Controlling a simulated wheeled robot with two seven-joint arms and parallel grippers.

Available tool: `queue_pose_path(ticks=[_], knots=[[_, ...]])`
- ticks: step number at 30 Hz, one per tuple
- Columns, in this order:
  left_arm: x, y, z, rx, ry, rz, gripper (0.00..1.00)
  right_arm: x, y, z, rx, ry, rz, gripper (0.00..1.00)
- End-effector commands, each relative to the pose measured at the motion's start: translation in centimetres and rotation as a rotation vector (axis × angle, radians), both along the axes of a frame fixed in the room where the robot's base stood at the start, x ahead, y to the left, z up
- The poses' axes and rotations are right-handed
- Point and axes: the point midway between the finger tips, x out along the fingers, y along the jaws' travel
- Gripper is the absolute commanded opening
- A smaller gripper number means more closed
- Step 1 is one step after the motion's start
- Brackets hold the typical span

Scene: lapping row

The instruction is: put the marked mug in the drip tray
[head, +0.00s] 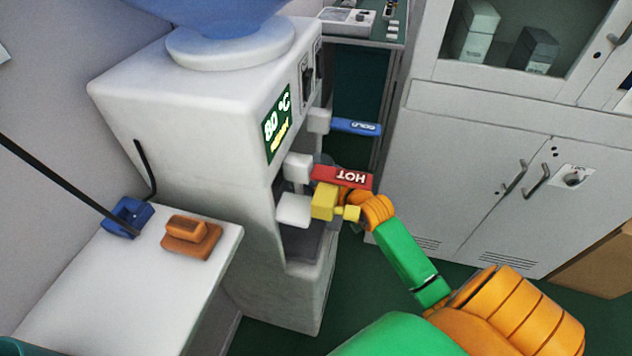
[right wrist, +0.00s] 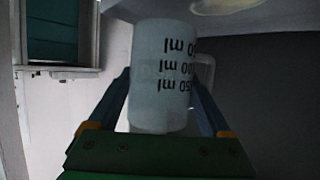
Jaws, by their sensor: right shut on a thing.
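The marked mug (right wrist: 160,80) is whitish and translucent, with black ml lettering that reads upside down in the right wrist view. Its handle is on the right side there. My right gripper (right wrist: 159,92) is shut on the mug, one blue finger on each side of its body. In the head view my right arm reaches to the dispenser front, just below the red HOT lever (head: 343,177). The fingers and mug cannot be made out clearly there. The drip tray cannot be told apart in the dark lower recess of the dispenser. My left gripper is not in view.
The white dispenser (head: 190,110) has a blue COLD lever (head: 356,127) and a lit 80 °C display (head: 277,124). Grey cabinets (head: 470,170) stand right. A pale round part (right wrist: 222,4) is near the mug.

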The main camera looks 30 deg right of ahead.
Motion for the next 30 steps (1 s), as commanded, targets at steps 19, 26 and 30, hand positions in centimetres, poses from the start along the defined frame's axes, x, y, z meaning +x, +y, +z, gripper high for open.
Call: queue_pose_path(ticks=[19, 26, 30], knots=[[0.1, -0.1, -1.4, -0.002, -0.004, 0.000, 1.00, 0.9, -0.1, -3.6, 0.000, -0.001, -0.001, 0.97], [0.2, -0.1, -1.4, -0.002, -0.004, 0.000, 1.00, 0.9, -0.1, -3.6, 0.000, -0.001, -0.001, 1.00], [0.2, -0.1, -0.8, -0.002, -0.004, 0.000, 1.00, -0.1, 0.0, -2.9, 0.000, 0.000, -0.001, 1.00]])
